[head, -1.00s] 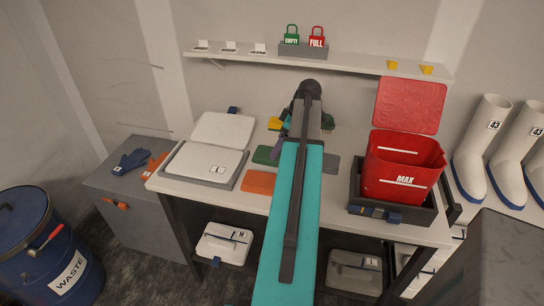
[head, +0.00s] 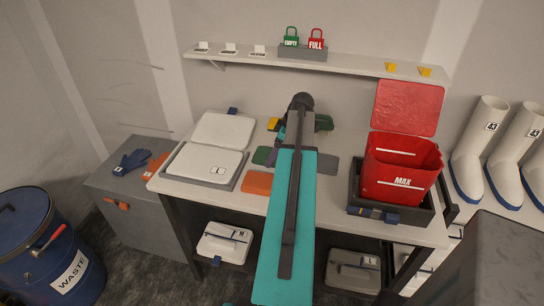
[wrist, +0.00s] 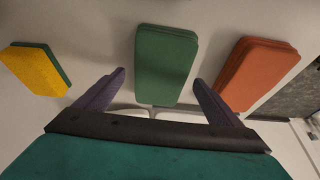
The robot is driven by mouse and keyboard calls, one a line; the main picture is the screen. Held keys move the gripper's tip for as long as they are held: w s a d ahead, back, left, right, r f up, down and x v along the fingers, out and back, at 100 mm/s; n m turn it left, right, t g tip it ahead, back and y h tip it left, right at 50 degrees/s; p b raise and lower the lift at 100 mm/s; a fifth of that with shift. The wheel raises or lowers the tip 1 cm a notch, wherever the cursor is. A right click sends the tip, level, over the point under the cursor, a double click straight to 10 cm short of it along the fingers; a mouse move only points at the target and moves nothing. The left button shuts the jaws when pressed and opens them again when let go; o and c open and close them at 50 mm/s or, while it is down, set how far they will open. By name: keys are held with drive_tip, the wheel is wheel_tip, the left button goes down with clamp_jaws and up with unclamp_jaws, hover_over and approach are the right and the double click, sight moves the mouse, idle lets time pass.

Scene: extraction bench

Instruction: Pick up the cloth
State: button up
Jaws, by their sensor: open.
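Folded cloths lie flat on the bench. A green cloth (wrist: 167,65) lies between and beyond my finger tips in the wrist view; in the head view its left part (head: 261,155) shows beside my arm. An orange cloth (wrist: 261,72) lies to its right in the wrist view and near the bench's front edge (head: 258,182) in the head view. A grey, cloth-like piece (head: 327,165) lies right of my arm. My gripper (wrist: 158,78) is open and empty, its purple fingers apart over the bench and pointing at the green cloth. My arm mostly hides the gripper in the head view.
A yellow and green sponge (wrist: 38,68) lies left of the green cloth in the wrist view. A white open case (head: 208,162) stands on the bench's left, a red MAX bin (head: 400,168) in a dark tray (head: 425,213) on its right. A shelf (head: 360,63) runs above.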

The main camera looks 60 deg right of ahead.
drive_tip(key=shift+w+f, duration=0.2)
drive_tip(key=shift+f, duration=0.25)
drive_tip(key=shift+c, duration=0.4)
drive_tip(key=c, duration=1.1)
